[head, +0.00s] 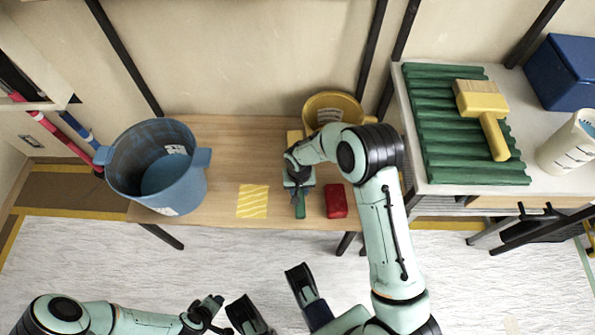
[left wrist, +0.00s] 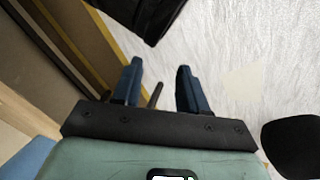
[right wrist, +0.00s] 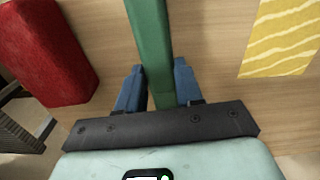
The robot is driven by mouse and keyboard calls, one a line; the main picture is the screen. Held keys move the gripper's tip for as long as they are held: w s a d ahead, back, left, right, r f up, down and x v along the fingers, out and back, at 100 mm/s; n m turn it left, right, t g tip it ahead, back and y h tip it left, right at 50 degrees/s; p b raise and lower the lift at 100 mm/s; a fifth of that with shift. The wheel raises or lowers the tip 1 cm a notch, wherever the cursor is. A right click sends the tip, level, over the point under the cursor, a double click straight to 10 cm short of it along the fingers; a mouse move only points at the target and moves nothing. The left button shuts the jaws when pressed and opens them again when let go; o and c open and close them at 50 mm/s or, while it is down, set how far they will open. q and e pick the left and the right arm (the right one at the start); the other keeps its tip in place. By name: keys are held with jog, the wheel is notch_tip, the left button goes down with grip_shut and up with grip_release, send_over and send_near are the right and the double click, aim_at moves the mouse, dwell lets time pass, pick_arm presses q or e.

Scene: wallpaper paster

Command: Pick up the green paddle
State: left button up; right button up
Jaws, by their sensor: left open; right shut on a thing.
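The green paddle (right wrist: 149,38) is a narrow green bar in the right wrist view. It runs between the two blue fingers of my right gripper (right wrist: 158,72), which is shut on it. In the head view the end of the paddle (head: 300,208) shows below my right gripper, over the front part of the wooden table. My gripper hides the rest, and I cannot tell if it touches the table. My left gripper (left wrist: 159,66) is open and empty, with pale floor beyond its fingers in the left wrist view.
A red block (head: 336,201) lies close beside the paddle. A yellow striped sheet (head: 252,201) lies on the wooden table (head: 226,150). A blue bucket (head: 188,184) stands left and a yellow bucket (head: 341,101) behind. A yellow brush (head: 483,98) lies on a green corrugated board (head: 440,150).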

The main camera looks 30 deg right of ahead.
pick_arm(q)
jog(key=shift+s+r, duration=0.1)
pick_arm(e)
jog(key=shift+r, duration=0.15)
jog(key=shift+s+a+r, duration=0.1)
jog(key=shift+s+r, duration=0.05)
jog(key=shift+r, duration=0.1)
notch_tip(320, 180, up, 7)
jog(key=shift+s+a+f+p, duration=0.1)
jog(key=shift+p, duration=1.15)
pick_arm(q)
jog(key=s+d+r+g+h+p, duration=0.1)
jog(key=s+d+r+g, duration=0.1)
jog(key=s, duration=0.4)
notch_tip(320, 180, up, 3)
jog(key=shift+s+d+f+p, duration=0.2)
jog(key=shift+d+p, duration=0.2)
jog(key=shift+d, duration=0.25)
pick_arm(e)
jog(key=s+a, duration=0.5)
jog(key=s, duration=0.3)
jog(key=s+a, duration=0.5)
jog(key=s, duration=0.3)
jog(key=shift+s+f, duration=0.3)
jog(key=shift+o, duration=1.3)
grip_shut()
pick_arm(q)
jog(key=shift+r, duration=0.1)
